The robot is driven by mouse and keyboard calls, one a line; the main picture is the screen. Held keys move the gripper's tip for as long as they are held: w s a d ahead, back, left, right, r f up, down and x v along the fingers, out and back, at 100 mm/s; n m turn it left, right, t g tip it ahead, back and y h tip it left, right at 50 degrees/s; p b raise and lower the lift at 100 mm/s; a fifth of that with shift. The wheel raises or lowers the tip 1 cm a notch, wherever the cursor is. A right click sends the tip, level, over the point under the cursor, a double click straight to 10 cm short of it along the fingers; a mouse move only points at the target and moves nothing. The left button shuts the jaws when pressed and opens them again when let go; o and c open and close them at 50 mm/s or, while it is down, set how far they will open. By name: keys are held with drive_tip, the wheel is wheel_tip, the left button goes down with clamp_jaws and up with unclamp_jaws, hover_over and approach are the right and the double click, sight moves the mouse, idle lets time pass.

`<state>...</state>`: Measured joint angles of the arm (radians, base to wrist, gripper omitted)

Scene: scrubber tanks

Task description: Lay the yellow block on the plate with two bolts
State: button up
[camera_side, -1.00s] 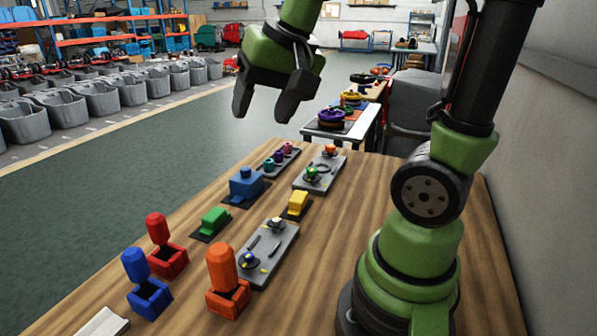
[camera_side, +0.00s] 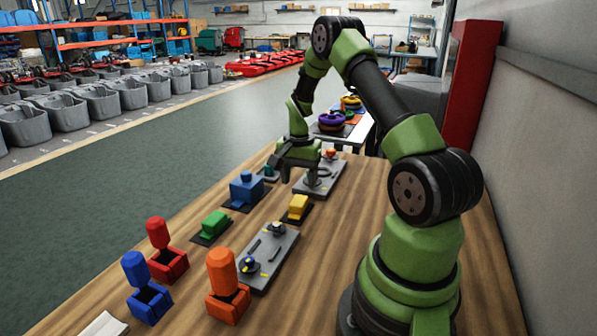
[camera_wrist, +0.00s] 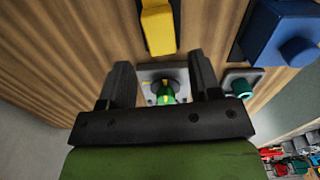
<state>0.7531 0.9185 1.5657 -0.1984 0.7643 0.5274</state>
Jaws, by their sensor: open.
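The yellow block (camera_side: 298,204) lies on a small dark pad in the middle of the table; it also shows ahead of my fingers in the wrist view (camera_wrist: 157,28). One grey plate (camera_side: 262,270) nearer the camera carries two bolts, one with a blue part and one darker. Another grey plate (camera_side: 327,183) farther back carries a bolt with an orange top; the wrist view shows a green bolt (camera_wrist: 166,93) on it. My gripper (camera_side: 292,176) is low over that far plate, open. In the wrist view its fingers (camera_wrist: 160,72) stand either side of the green bolt; contact cannot be told.
A blue block (camera_side: 246,188) and a green block (camera_side: 215,222) sit on dark pads left of the yellow block. The table's right side is bare apart from my base.

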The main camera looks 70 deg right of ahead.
sight(299, 200)
drive_tip(key=shift+f, duration=3.35)
drive_tip(key=shift+c, duration=0.4)
drive_tip(key=c, duration=0.7)
drive_tip(key=shift+c, duration=0.3)
drive_tip(key=shift+r, duration=3.5)
drive_tip(key=shift+a, duration=0.15)
